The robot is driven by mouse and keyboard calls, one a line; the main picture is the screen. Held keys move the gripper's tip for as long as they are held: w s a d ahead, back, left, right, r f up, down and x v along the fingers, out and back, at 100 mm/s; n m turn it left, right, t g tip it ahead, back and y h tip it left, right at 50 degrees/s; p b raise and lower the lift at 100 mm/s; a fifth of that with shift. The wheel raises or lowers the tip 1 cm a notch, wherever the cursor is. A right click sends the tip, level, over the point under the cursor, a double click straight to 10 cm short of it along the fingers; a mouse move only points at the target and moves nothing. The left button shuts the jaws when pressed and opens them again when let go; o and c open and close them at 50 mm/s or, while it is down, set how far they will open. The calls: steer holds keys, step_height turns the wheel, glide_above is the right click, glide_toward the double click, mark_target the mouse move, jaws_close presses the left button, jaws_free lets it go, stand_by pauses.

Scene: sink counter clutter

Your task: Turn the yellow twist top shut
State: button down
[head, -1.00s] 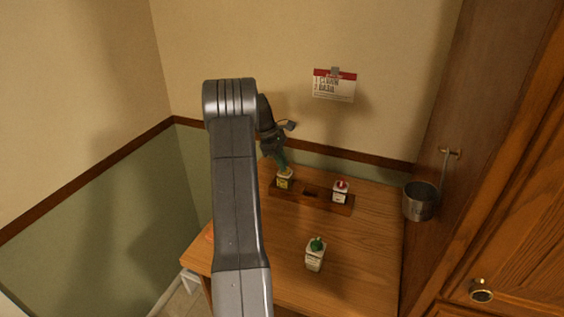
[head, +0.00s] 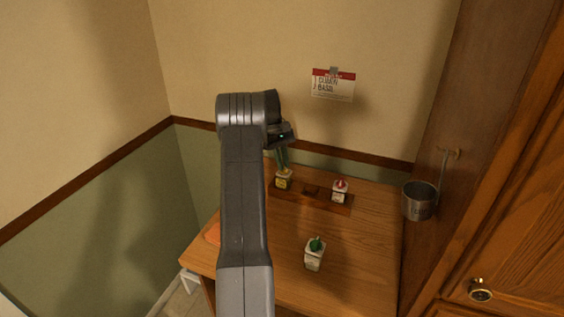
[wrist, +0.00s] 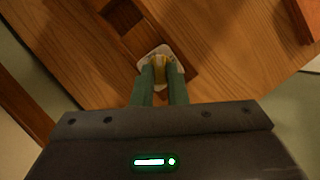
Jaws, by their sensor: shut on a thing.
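The jar with the yellow twist top stands upright at the left end of a dark wooden rack; its pale body with a yellow label (head: 283,184) shows in the head view. In the wrist view the yellow twist top (wrist: 161,68) sits between my green fingertips. My gripper (head: 283,166) comes down on it from above and is shut on the twist top. My fingers hide much of the top, so I cannot tell how far it is turned.
The rack (head: 328,204) has an empty slot in its middle and a red-topped jar (head: 340,190) at its right. A green-topped jar (head: 315,254) stands in front on the table. A metal cup (head: 420,201) hangs at the right. A card (head: 333,86) is on the wall.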

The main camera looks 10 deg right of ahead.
steer(key=m, duration=0.1)
steer(key=m+y, duration=0.1)
steer(key=m, duration=0.1)
steer(key=m+y, duration=0.1)
steer(key=m, duration=0.1)
steer(key=shift+d, duration=0.25)
steer(key=m+y, duration=0.1)
steer(key=m, duration=0.1)
steer(key=m+y, duration=0.1)
steer(key=m, duration=0.2)
steer(key=shift+d+m, duration=0.2)
steer(key=shift+m, duration=0.1)
steer(key=shift+m+t, duration=0.3)
steer(key=c, duration=1.4)
jaws_free()
steer(key=shift+c, duration=0.2)
